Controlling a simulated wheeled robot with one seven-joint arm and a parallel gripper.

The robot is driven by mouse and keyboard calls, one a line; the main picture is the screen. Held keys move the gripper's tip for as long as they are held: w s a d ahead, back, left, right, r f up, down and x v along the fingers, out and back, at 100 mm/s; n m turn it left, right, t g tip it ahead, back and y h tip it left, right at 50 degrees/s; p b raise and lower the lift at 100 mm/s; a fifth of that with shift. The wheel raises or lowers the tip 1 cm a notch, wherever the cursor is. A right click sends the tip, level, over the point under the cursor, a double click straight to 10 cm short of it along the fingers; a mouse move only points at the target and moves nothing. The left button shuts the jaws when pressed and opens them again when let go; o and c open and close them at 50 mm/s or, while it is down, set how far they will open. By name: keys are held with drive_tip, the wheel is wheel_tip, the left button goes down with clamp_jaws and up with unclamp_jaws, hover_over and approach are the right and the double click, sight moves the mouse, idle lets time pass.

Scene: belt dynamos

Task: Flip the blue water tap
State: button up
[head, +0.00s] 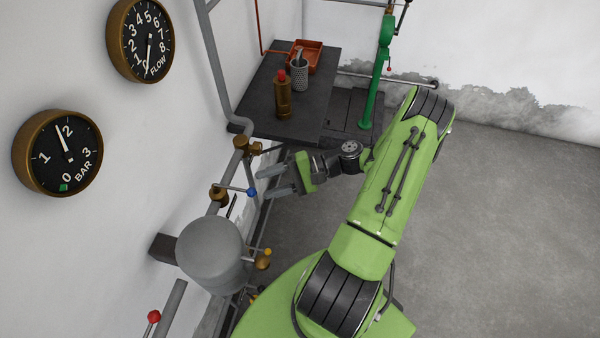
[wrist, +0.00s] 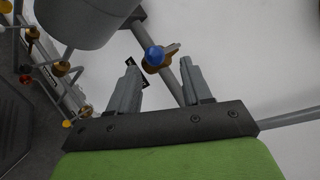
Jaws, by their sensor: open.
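The blue water tap (head: 252,192) shows in the head view as a blue ball on a thin lever that sticks out to the right from a brass valve (head: 218,194) on the wall pipe. My gripper (head: 267,180) is open and empty just right of the blue ball, its fingers pointing left to the wall. In the wrist view the blue ball (wrist: 155,56) lies between the fingertips of my gripper (wrist: 158,64), seemingly a little beyond them. I cannot tell whether a finger touches it.
A grey tank (head: 210,252) and a yellow-knobbed tap (head: 267,253) are below the blue one. A red-knobbed lever (head: 153,316) is lower left. A dark table (head: 305,120) with a brass bottle (head: 283,97) stands beyond. The floor at right is clear.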

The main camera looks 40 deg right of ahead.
drive_tip(key=v, duration=0.9)
drive_tip(key=shift+a+r, duration=0.1)
